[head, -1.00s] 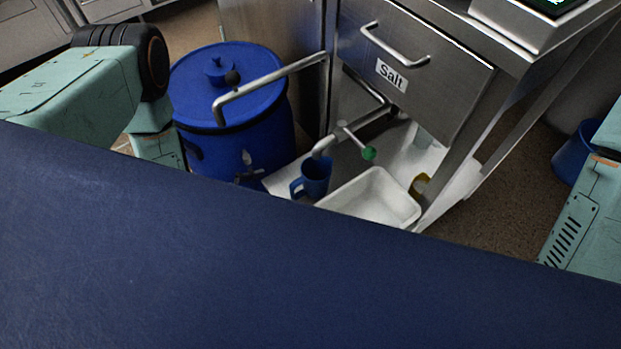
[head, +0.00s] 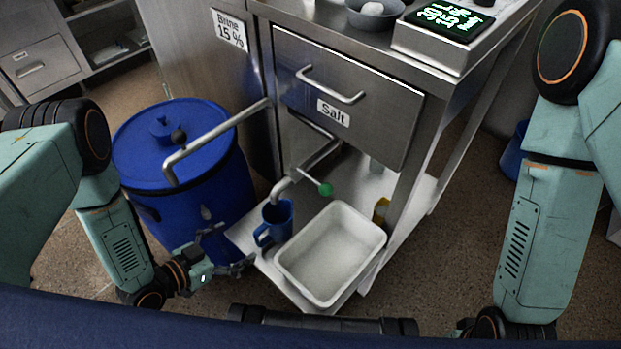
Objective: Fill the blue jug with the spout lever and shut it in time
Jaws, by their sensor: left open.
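The blue jug (head: 279,226) stands upright on the low steel shelf, under or very near the end of the bent metal spout (head: 283,186). Its handle faces left. The jug's inside and its fill level are too small to tell. The spout lever (head: 313,180) is a thin rod ending in a green knob (head: 326,190), pointing down and to the right. My left gripper (head: 230,251) is open and empty, left of and a little in front of the jug, apart from it. My right arm comes down at the right; its gripper is out of sight.
A white tray (head: 378,240) sits right of the jug on the shelf. A blue barrel (head: 185,190) stands left, with a bent pipe (head: 215,140) above its lid. The Salt drawer (head: 345,100) is above the spout. A yellow item (head: 381,209) is behind the tray.

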